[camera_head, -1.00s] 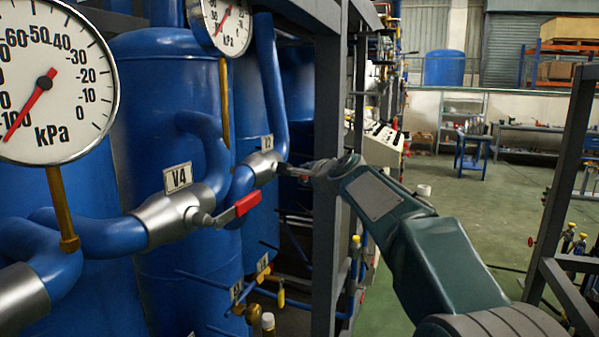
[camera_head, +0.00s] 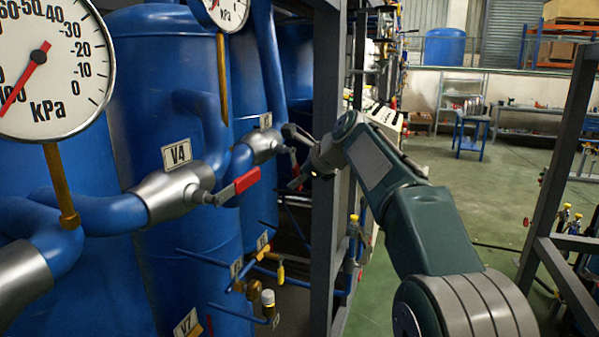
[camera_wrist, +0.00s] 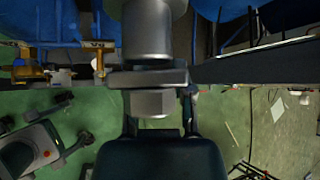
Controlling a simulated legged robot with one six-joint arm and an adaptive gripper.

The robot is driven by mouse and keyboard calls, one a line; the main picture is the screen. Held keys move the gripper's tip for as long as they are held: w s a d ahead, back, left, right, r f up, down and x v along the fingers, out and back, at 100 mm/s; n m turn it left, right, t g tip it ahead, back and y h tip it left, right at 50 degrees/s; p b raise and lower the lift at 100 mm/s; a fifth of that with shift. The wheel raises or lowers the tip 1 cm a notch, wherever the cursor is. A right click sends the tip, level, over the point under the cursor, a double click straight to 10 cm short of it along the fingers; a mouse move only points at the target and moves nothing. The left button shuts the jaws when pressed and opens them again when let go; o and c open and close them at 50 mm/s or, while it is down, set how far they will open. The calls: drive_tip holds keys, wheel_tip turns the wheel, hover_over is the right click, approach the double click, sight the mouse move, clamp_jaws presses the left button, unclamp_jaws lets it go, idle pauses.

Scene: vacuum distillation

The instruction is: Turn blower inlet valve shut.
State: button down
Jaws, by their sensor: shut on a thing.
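The V2 valve (camera_head: 264,146) is a silver body on a blue pipe, with its label just above it. A nearer valve, labelled V4 (camera_head: 177,155), has a longer red handle (camera_head: 238,186) slanting up to the right, clear of my gripper. The wrist view shows mostly grey metal parts, and the fingertips cannot be made out there.
Two round gauges, the larger one (camera_head: 70,85) at left, hang before blue tanks (camera_head: 160,80). Small valves (camera_head: 255,288) sit below. Open green floor (camera_head: 480,200) lies to the right.

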drive_tip(key=shift+s+a+f+m+g+y, duration=0.2)
drive_tip(key=shift+s+m+g, duration=0.15)
drive_tip(key=shift+s+g, duration=0.2)
drive_tip(key=shift+s+a+f+m+g+y, duration=0.2)
drive_tip(key=shift+s+m+g, duration=0.15)
drive_tip(key=shift+g, duration=0.3)
drive_tip(key=shift+s+a+f+m+g+y, duration=0.2)
drive_tip(key=shift+s+m+g, duration=0.1)
drive_tip(key=shift+s+g, duration=0.3)
drive_tip(key=shift+c, duration=2.4)
unclamp_jaws()
drive_tip(key=shift+r, duration=0.1)
drive_tip(key=v, duration=1.1)
drive_tip(key=shift+d+r, duration=0.25)
drive_tip(key=shift+r, duration=0.1)
